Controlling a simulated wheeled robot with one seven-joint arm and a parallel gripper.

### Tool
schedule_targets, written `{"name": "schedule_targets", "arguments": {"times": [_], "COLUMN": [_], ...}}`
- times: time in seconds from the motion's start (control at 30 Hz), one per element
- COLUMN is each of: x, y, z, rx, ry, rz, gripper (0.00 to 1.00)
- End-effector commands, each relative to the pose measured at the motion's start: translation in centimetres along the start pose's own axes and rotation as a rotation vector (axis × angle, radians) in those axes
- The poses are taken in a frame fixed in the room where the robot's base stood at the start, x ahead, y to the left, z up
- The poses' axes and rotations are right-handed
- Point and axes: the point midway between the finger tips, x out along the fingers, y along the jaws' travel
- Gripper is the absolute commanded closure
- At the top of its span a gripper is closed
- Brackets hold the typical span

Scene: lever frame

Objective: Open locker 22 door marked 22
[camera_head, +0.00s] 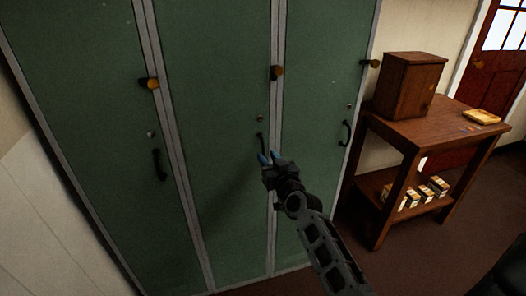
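Three tall green locker doors stand side by side: a left door (85,110), a middle door (218,100) and a right door (318,75). I cannot read the number 22 on any of them. The middle door has a black handle (260,140) near its right edge, with a small round lock above it. My gripper (269,157) is in front of the middle door's right edge, just below and right of that handle in the picture. Its two bluish fingertips are apart, with nothing seen between them. I cannot tell whether they touch the handle. All three doors look closed.
The left door has a black handle (159,165), the right door another (346,132). Brass knobs (149,84) stick out near the door edges. A wooden table (440,130) at the right bears a wooden box (408,85); small boxes (413,197) sit on its lower shelf.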

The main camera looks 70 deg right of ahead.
Motion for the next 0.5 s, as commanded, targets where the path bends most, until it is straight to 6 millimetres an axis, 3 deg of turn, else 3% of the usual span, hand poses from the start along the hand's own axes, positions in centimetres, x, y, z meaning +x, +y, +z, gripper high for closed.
{"name": "schedule_targets", "arguments": {"times": [0.2,0.5], "x": [3.0,4.2], "y": [0.0,-0.1], "z": [0.0,0.0], "rx": [0.000,0.000], "ry": [0.000,0.000], "rz": [0.000,-0.001], "gripper": [0.67,0.67]}}
